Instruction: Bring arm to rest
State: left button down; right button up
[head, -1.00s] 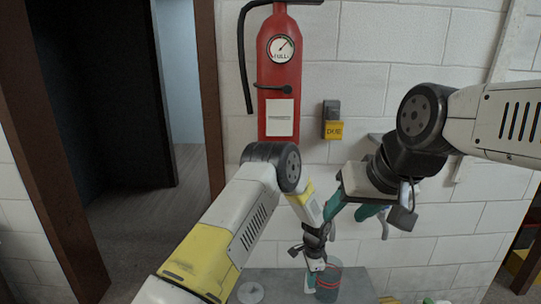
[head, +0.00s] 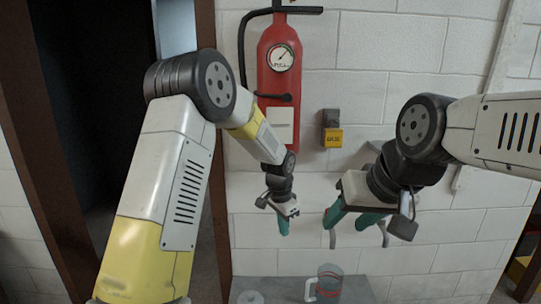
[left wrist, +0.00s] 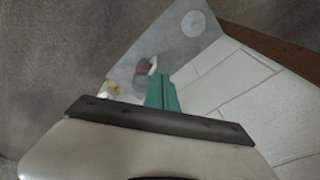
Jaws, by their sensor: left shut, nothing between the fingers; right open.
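My left gripper (head: 284,226) hangs in front of the white block wall in the head view, fingers down and shut with nothing between them. Its teal fingers also show in the left wrist view (left wrist: 162,94). It is above the grey bench and apart from everything on it. My right gripper (head: 357,228) is to its right in the head view, open and empty, also in front of the wall and above the bench.
A clear mug with red bands (head: 327,284) and a pale round disc (head: 250,297) are on the grey bench (head: 350,292). A dark doorway (head: 100,110) opens at left.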

pick_arm(q)
jog(key=s+a+r+n+t, duration=0.1)
jog(key=s+a+r+n, duration=0.2)
jog(key=s+a+r, duration=0.45)
jog(key=s+a+r+n+t, duration=0.1)
jog(key=s+a+r+n, duration=0.2)
jog(key=r, duration=0.7)
jog(key=s+a+r+n+t, duration=0.1)
jog(key=s+a, duration=0.3)
jog(key=s, duration=0.4)
jog(key=s+a+r+n+t+h, duration=0.1)
jog(key=s+a+r+n, duration=0.2)
jog(key=s, duration=0.5)
jog(key=shift+s+a+r+n, duration=0.2)
jog(key=shift+s+a+n, duration=0.1)
jog(key=shift+a+n, duration=0.15)
